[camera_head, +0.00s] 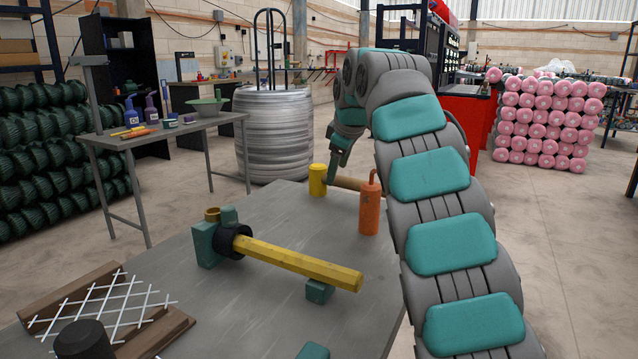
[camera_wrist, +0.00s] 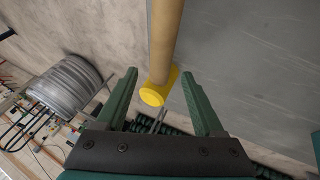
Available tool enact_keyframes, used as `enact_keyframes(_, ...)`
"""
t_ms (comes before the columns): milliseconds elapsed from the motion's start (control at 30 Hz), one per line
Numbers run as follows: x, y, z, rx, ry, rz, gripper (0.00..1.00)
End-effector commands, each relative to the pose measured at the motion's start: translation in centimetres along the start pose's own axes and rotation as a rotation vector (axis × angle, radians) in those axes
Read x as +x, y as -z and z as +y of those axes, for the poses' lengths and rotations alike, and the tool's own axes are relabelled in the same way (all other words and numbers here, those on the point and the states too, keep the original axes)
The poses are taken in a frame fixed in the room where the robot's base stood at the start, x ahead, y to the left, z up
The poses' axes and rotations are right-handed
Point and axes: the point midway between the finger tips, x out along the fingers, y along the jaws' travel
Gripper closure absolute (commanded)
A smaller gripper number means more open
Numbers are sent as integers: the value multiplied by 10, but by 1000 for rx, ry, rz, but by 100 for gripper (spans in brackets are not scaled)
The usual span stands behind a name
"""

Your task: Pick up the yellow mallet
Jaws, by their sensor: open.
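The yellow mallet lies on the grey table near its far edge. Its yellow head (camera_head: 318,180) is at the left and its wooden handle (camera_head: 349,183) runs right, partly hidden behind an orange bottle. My gripper (camera_head: 334,168) points down close to the mallet by the head. In the wrist view the two green fingers (camera_wrist: 159,75) are open and apart. The mallet's head (camera_wrist: 155,90) shows between them, with the handle (camera_wrist: 166,40) running up out of frame. Nothing is held. I cannot tell whether the fingers touch the mallet.
The orange bottle (camera_head: 370,208) stands upright just in front of the handle. A long yellow bar (camera_head: 300,263) extends from a green and black fixture (camera_head: 206,242) nearer on the table. A woven wire piece (camera_head: 105,305) sits at front left. The table between is mostly clear.

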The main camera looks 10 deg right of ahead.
Motion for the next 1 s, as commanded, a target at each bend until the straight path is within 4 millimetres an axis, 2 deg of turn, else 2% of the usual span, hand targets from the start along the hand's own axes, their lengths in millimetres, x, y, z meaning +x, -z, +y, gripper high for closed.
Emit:
enact_keyframes(300, 41, -5, 0, 1, 0, -1, 30)
enact_keyframes(567, 45, -5, 0, 1, 0, 1, 31)
enact_keyframes(1000, 44, -5, 0, 1, 0, 0, 81)
